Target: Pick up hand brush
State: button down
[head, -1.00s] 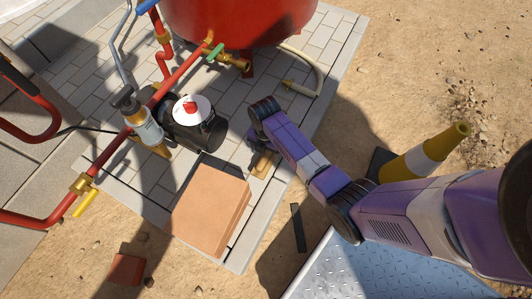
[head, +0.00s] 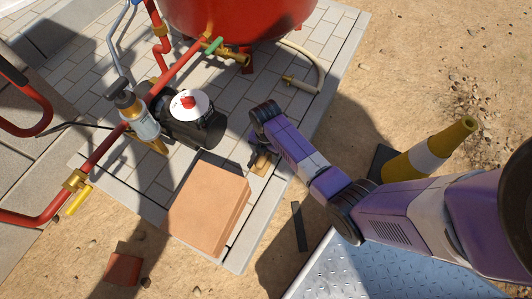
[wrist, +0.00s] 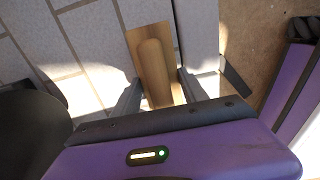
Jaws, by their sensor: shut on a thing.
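The hand brush (head: 263,164) is a small wooden block with a rounded handle. It is on the grey pavers beside the orange-brown box in the head view. In the wrist view the brush (wrist: 153,62) shows lengthwise between the fingers, its near end hidden by my gripper body. My gripper (wrist: 160,92) has a dark finger on each side of the brush and is shut on it. In the head view my gripper (head: 257,155) is partly hidden by my arm. I cannot tell whether the brush is clear of the pavers.
A flat orange-brown box (head: 207,202) lies close to the left. A black pump (head: 196,128), red pipes (head: 100,155) and a red tank (head: 235,18) stand behind it. A yellow-white cone (head: 430,150) is to the right. A dark strip (head: 299,227) lies on the sand.

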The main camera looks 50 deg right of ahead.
notch_tip(320, 180, up, 20)
jog(key=p, duration=1)
